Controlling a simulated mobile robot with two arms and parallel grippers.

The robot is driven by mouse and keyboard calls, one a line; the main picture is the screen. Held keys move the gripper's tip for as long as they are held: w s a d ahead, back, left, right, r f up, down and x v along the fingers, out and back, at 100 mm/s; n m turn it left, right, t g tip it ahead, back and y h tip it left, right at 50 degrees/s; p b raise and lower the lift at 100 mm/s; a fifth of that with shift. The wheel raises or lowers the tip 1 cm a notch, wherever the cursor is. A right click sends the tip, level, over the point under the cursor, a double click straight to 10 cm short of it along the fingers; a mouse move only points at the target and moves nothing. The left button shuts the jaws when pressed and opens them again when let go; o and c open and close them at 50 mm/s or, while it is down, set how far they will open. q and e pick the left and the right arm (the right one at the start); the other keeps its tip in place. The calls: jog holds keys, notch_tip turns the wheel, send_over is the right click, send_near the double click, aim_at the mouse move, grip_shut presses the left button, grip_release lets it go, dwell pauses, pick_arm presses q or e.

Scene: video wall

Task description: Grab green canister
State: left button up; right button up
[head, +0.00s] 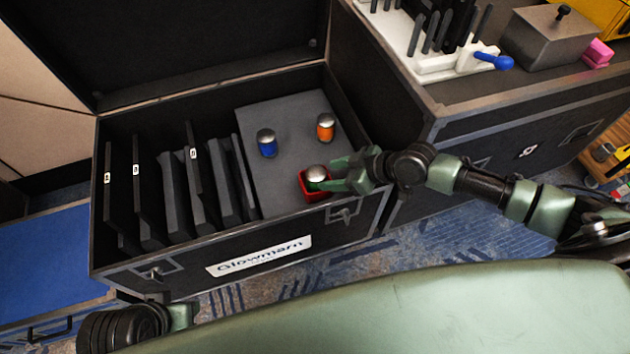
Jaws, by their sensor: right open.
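The green canister (316,175) with a silver top stands in a small red holder (312,196) at the front right of the open black case. My right gripper (326,186) is open at the canister's right side, its fingers reaching over the red holder. The fingers partly hide the canister, and I cannot tell whether they touch it. Of my left arm only a dark, rounded part shows at the bottom left; its gripper fingers are not visible.
A blue canister (267,144) and an orange canister (325,128) stand on the case's grey panel (285,112). Several dark upright panels fill the case's left side. The case's front wall (190,275) carries a Glowmarn label. A second case (540,95) with tools stands at the right.

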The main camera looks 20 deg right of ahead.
aim_at(323, 175)
jog(key=b+x, duration=0.1)
jog(key=x, duration=0.3)
jog(key=shift+a, duration=0.15)
jog(key=c, duration=1.1)
jog(key=shift+r, duration=0.1)
